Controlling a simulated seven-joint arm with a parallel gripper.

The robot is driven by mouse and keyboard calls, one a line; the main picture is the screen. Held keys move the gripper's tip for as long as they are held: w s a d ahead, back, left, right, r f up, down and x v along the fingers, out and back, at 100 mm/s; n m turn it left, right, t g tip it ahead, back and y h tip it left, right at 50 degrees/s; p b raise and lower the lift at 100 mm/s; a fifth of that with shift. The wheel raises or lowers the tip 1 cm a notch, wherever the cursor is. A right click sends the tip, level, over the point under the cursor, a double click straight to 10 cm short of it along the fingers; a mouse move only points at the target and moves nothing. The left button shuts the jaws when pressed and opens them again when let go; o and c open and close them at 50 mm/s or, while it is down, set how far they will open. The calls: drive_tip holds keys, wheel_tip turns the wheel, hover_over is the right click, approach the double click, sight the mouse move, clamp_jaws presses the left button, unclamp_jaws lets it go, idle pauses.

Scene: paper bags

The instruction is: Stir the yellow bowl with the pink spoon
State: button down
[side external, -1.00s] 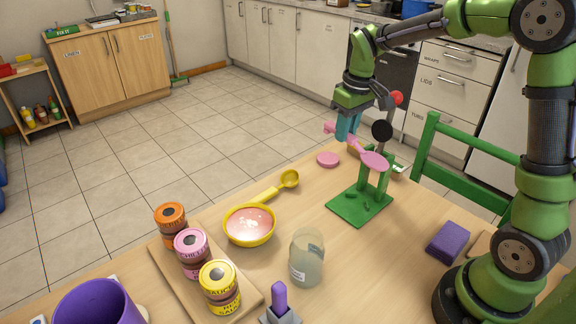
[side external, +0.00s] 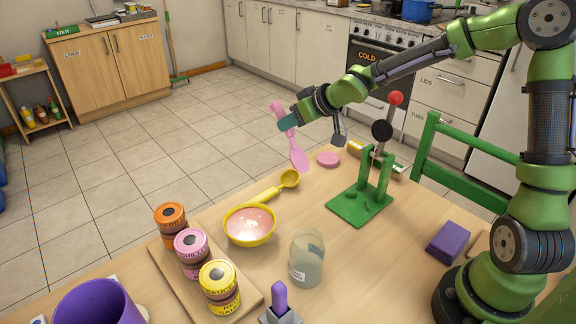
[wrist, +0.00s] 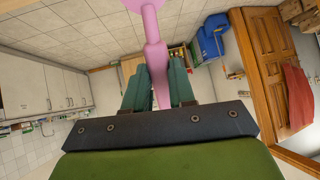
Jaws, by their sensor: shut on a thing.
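My gripper (side external: 287,122) is shut on the handle of the pink spoon (side external: 298,157) and holds it in the air, bowl end down and slightly tilted, in the side view. In the wrist view the spoon (wrist: 154,45) stands between the two teal fingers (wrist: 158,88), its round end cut off at the upper left. The yellow bowl (side external: 230,233) is on the table, with pinkish contents inside. The spoon's tip is above and to the right of the bowl, apart from it.
A yellow ladle (side external: 289,178) lies just behind the bowl. Stacked cans (side external: 191,247) on a wooden board (side external: 247,296) are at its left, a glass jar (side external: 307,262) at its right front. A green stand (side external: 347,208) and pink disc (side external: 328,158) are further right.

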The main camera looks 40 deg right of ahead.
drive_tip(key=s+a+r+n+t+y, duration=0.1)
drive_tip(key=s+a+r+n+y, duration=0.2)
drive_tip(key=a, duration=0.5)
drive_tip(key=s+a+r+n+t+y, duration=0.1)
drive_tip(key=s+a+n+y, duration=0.2)
drive_tip(key=a+y, duration=0.4)
wheel_tip(320, 180, down, 9)
drive_tip(key=s+a+h, duration=0.1)
drive_tip(key=shift+f, duration=0.15)
idle(0.3)
idle(0.5)
